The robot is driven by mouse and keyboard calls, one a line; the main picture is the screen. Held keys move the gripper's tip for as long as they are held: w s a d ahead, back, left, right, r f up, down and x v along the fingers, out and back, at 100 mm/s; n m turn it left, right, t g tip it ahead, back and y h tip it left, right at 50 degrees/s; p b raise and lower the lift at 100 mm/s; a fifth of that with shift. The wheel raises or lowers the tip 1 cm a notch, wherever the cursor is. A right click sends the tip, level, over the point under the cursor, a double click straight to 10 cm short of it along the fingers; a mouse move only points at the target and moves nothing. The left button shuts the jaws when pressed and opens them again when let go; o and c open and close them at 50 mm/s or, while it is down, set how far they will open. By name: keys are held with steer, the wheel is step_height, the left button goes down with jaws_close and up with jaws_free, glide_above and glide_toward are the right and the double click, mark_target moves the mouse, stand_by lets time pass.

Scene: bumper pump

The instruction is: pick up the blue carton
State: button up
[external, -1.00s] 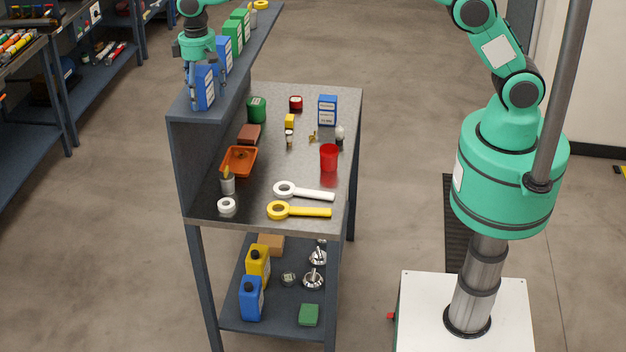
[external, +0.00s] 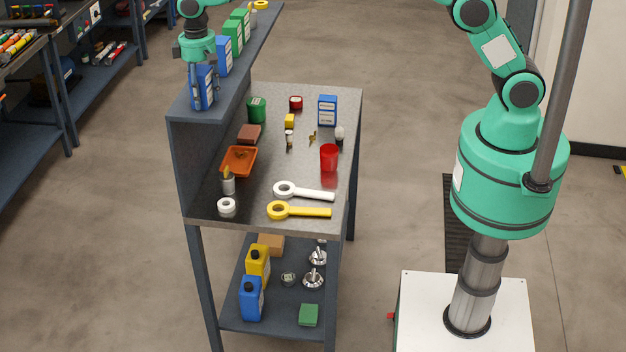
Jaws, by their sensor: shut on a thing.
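A blue carton (external: 204,97) with a white label stands upright at the near end of the raised shelf (external: 182,108). My gripper (external: 201,76) reaches down on it from above, with fingers at its sides, and is shut on it. The carton appears to rest on the shelf still; I see no clear gap under it. Another blue carton (external: 224,55) stands just behind it on the shelf.
Green cartons (external: 234,37) stand farther along the shelf. Bottles stand on the lower shelf. Open floor lies left of the bench.

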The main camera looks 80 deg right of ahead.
mark_target(201, 82)
steer(key=shift+r+b, duration=0.35)
steer(key=shift+r, duration=1.4)
steer(key=s+d+r+b, duration=0.1)
steer(key=s+b, duration=0.1)
steer(key=s, duration=1.4)
steer(key=shift+d+r+b, duration=0.2)
steer(key=shift+r+b, duration=0.05)
steer(key=shift+b, duration=0.05)
steer(key=s+d+f+b, duration=0.1)
steer(key=d+f+b, duration=0.7)
steer(key=d+f, duration=0.4)
steer(key=s+d+f+b, duration=0.2)
steer(key=d+f+b, duration=0.7)
steer(key=f, duration=1.1)
steer(key=d, duration=0.3)
steer(key=shift+f+n, duration=0.35)
steer(key=shift+n, duration=0.05)
steer(key=shift+d, duration=0.1)
